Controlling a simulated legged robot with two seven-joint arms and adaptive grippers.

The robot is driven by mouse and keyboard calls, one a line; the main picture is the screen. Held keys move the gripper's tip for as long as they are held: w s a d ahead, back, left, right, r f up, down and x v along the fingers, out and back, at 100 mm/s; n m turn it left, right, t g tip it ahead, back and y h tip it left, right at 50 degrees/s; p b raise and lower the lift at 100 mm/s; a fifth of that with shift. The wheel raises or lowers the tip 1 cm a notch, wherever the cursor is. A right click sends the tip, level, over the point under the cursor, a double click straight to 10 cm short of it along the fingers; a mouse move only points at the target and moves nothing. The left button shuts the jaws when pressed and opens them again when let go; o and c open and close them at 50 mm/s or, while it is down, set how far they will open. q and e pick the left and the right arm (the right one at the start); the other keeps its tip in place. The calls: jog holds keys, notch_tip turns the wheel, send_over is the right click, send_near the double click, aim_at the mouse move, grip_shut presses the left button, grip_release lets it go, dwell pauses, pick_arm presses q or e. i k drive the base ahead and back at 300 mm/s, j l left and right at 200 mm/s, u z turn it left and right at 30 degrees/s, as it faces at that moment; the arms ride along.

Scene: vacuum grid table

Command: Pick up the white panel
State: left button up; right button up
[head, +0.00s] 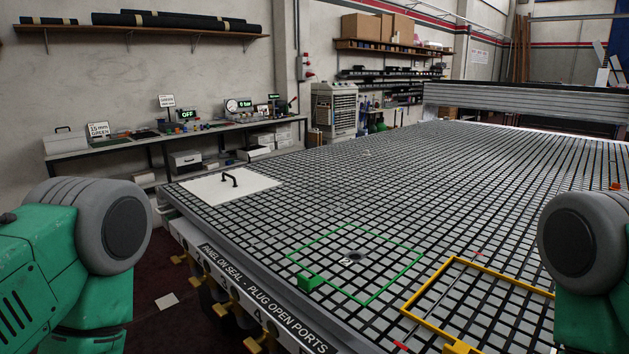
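The white panel (248,187) lies flat on the far left corner of the vacuum grid table (420,190). A small black handle (229,179) stands up from its top. Nothing is touching the panel. Parts of my two arms show at the lower left and right edges, in green and grey. Neither of my grippers is in the picture, so their fingers cannot be seen.
A green outlined square with a dark port (355,257) and a green block (308,281) lies near the table's front. A yellow frame (424,322) is to its right. A workbench (90,150) with small devices stands along the left wall. Much of the grid is clear.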

aim_at(216, 190)
jog(key=i+j+z, duration=0.25)
jog(key=j+z, duration=0.15)
jog(key=i+j+z, duration=0.15)
jog(key=j+z, duration=0.2)
jog(key=j, duration=0.25)
jog(key=i+j+z, duration=0.1)
jog(key=j+z, duration=0.3)
jog(key=j, duration=0.2)
jog(key=j+z, duration=0.35)
jog(key=j, duration=0.25)
